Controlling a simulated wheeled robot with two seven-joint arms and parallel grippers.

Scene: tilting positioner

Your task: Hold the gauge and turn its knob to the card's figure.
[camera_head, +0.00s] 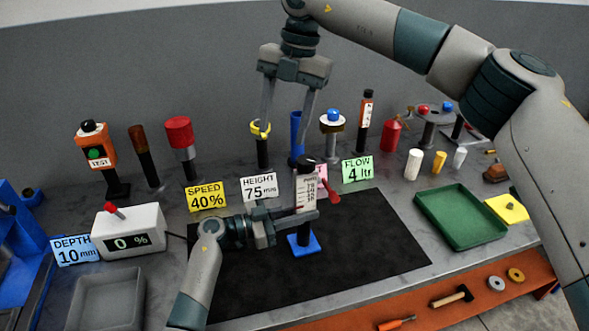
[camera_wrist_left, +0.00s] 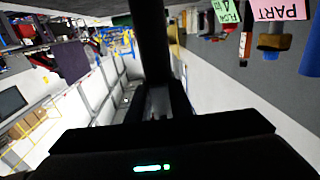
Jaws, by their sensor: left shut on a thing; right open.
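The gauge is a black post (camera_head: 304,226) with a white scale strip (camera_head: 306,193), a dark top (camera_head: 305,160), a red lever (camera_head: 328,188) and a blue base (camera_head: 304,245). It stands on the black mat (camera_head: 370,235). My left gripper (camera_head: 298,220) is shut on the post from the left; the dark post also shows between its fingers in the left wrist view (camera_wrist_left: 150,45). My right gripper (camera_head: 285,130) is open and empty, above and behind the gauge. The white height card (camera_head: 260,188) reads 75 mm. The scale's reading is too small to tell.
Cards for speed (camera_head: 206,196), flow (camera_head: 357,170) and depth (camera_head: 74,250) stand around, with a pink card partly hidden behind the gauge. A box (camera_head: 145,220) shows 0 %. Several upright tools line the back. A green tray (camera_head: 460,216) is right. The mat's right part is clear.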

